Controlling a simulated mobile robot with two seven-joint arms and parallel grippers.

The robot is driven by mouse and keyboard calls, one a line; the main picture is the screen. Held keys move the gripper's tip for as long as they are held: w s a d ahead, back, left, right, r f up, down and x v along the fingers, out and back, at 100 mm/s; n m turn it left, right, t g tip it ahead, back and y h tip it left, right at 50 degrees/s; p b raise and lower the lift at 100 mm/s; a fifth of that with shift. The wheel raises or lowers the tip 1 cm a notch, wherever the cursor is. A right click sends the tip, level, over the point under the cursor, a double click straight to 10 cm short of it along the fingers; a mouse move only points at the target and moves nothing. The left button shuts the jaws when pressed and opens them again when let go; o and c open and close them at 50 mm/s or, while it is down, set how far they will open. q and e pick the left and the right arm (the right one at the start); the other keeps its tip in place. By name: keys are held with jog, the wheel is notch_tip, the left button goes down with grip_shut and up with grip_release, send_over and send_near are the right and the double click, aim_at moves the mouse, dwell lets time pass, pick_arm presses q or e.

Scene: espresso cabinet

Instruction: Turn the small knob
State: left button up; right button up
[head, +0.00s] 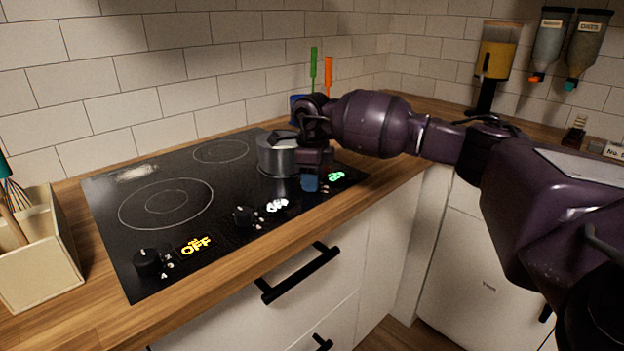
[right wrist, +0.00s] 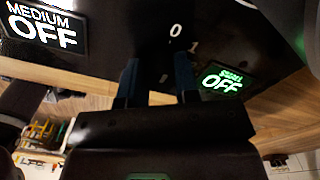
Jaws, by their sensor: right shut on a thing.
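The small knob lies at the right front of the black cooktop (head: 225,200). In the head view my right gripper (head: 311,180) covers it. In the right wrist view my right gripper (right wrist: 157,78) has its two blue fingers on either side of the dark knob area, shut on the small knob, whose outline is hard to make out against the black. The marks 0 and 1 show beyond the fingers. The green small display (right wrist: 222,80) reads OFF, and it also shows in the head view (head: 336,176). My left gripper is in neither view.
A metal pot (head: 274,157) stands on the cooktop just behind my right gripper. The medium knob (head: 243,215) and large knob (head: 147,262) are to the left, with displays reading OFF. A utensil box (head: 40,265) stands at far left. Drawer handles (head: 300,273) jut out below the counter.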

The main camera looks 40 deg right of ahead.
jog(key=shift+f, duration=0.1)
dwell(0.5)
jog(key=o, duration=0.9)
jog(key=shift+r, duration=0.6)
notch_tip(320, 180, up, 10)
jog(key=shift+f+p, duration=0.15)
jog(key=shift+p, duration=0.6)
